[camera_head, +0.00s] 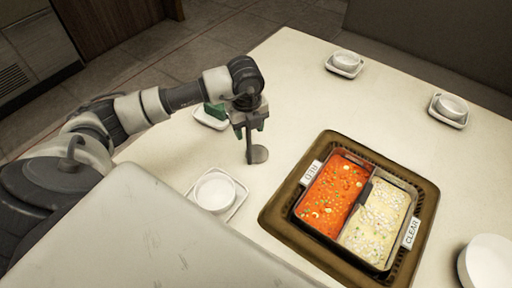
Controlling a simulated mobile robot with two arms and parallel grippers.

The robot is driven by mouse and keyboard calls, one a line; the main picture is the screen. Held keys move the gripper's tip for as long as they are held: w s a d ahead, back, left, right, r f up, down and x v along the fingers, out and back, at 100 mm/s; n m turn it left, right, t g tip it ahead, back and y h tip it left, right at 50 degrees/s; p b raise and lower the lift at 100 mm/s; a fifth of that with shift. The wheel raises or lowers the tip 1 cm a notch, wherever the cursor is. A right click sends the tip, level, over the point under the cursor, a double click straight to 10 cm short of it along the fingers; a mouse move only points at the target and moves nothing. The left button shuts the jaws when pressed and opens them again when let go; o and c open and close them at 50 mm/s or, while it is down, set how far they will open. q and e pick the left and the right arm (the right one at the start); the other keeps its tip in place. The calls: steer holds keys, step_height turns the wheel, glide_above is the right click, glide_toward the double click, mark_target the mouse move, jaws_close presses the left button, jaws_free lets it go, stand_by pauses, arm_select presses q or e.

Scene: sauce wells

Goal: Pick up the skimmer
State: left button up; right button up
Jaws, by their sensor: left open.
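The skimmer (257,154) is a grey tool with a flat round disc and a thin handle. Its disc is near the table surface, left of the hot pot, and its handle rises to my left gripper (250,127). My left gripper points down from above and is open, with its fingers at the handle's upper part. The gripper covers the top of the handle, and I cannot tell whether the fingers touch it. My right gripper is out of view.
A divided pot with red broth (333,196) and pale broth (375,220) sits in a brown-rimmed well (276,208). A white bowl (215,192) on a plate is nearer. A green item (215,112) lies on a white dish behind the gripper. More bowls stand right.

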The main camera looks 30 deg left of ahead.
arm_select(q)
steer(key=shift+f, duration=0.2)
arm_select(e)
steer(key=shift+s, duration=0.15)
arm_select(q)
steer(key=c, duration=0.9)
jaws_close()
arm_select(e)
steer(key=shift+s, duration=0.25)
